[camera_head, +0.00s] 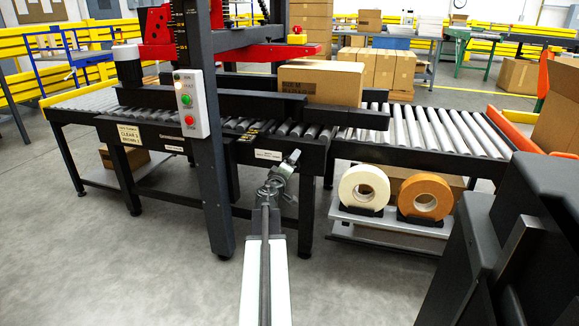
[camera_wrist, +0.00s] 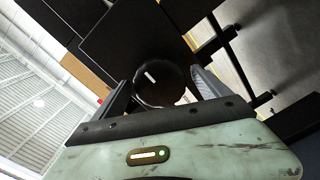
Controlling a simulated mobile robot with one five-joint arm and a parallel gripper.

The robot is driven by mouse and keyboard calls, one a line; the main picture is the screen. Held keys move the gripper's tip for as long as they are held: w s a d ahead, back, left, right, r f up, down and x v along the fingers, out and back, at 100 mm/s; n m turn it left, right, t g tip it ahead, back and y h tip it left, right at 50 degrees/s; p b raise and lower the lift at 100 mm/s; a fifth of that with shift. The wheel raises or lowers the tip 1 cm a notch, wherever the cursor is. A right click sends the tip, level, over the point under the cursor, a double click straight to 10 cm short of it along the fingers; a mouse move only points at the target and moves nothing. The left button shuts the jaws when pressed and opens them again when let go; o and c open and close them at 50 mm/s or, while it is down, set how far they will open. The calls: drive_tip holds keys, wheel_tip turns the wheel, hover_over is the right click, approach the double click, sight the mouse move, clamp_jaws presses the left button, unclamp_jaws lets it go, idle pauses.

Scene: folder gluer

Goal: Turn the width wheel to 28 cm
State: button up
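The width wheel (camera_wrist: 160,80) is a dark round knob with a short white mark, seen in the wrist view. It lies between the two fingers of my gripper (camera_wrist: 163,92), one on each side of it. The fingers are close to its rim; I cannot tell whether they press on it. In the head view my gripper (camera_head: 290,160) is at the front side of the conveyor machine, below the rollers. The wheel cannot be made out there, and no width reading is legible.
A cardboard box (camera_head: 320,82) sits on the roller conveyor (camera_head: 425,128). A dark post with a button panel (camera_head: 191,104) stands left of my arm. White (camera_head: 364,188) and orange (camera_head: 425,196) tape rolls stand on a low shelf to the right. Floor in front is clear.

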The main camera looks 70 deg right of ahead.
drive_tip(key=a, duration=0.7)
drive_tip(key=shift+s+a, duration=0.25)
drive_tip(key=shift+a, duration=0.15)
drive_tip(key=shift+r, duration=0.1)
